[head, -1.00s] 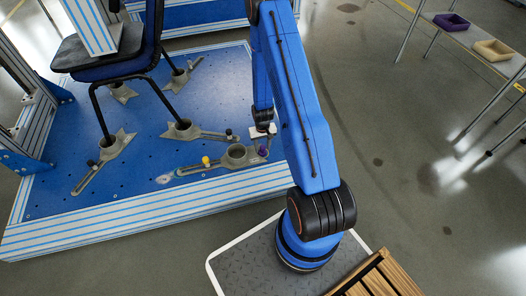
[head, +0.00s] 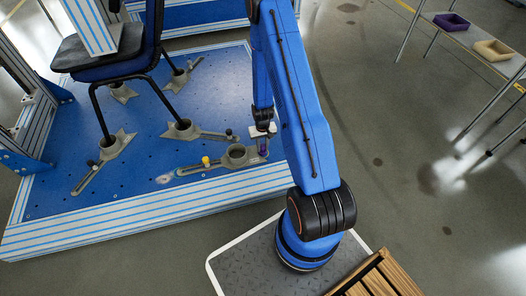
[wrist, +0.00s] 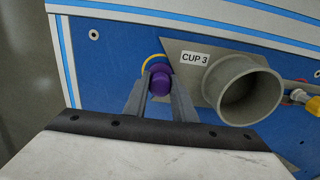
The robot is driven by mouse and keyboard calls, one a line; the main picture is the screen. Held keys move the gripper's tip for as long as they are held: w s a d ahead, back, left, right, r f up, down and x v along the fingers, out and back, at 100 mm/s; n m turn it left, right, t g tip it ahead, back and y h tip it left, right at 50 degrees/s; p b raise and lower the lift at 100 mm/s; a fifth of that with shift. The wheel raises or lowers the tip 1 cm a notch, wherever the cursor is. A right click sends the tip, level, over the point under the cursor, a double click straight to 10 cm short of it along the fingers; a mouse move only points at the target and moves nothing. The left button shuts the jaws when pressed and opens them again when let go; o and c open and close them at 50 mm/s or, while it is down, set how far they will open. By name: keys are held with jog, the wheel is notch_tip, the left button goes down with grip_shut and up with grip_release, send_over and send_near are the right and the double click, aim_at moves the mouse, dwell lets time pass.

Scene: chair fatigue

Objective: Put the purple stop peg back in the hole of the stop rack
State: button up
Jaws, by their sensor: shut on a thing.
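The purple stop peg (wrist: 160,79) is between the two fingertips of my gripper (wrist: 159,84) in the wrist view. The gripper is shut on it. The peg's rounded top faces the camera, and a yellow ring shows partly around its far side. It is at the end of the grey plate labelled CUP 3 (wrist: 180,52), beside the cup. I cannot tell whether its lower end is in a hole. In the head view the peg (head: 263,149) is small and partly covered by my gripper (head: 263,144). I cannot make out the stop rack with certainty.
The grey cup (wrist: 249,90) stands close to the right of my gripper, with a yellow knob (wrist: 314,104) beyond it. A chair (head: 115,55) stands on the blue platform (head: 120,185). A purple tray (head: 451,22) and a beige tray (head: 493,49) are on a side table.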

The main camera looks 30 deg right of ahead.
jog(key=shift+r, duration=0.25)
jog(key=shift+r, duration=0.7)
jog(key=shift+r, duration=0.35)
jog(key=shift+r, duration=0.35)
jog(key=shift+r, duration=0.1)
jog(key=shift+r, duration=1.95)
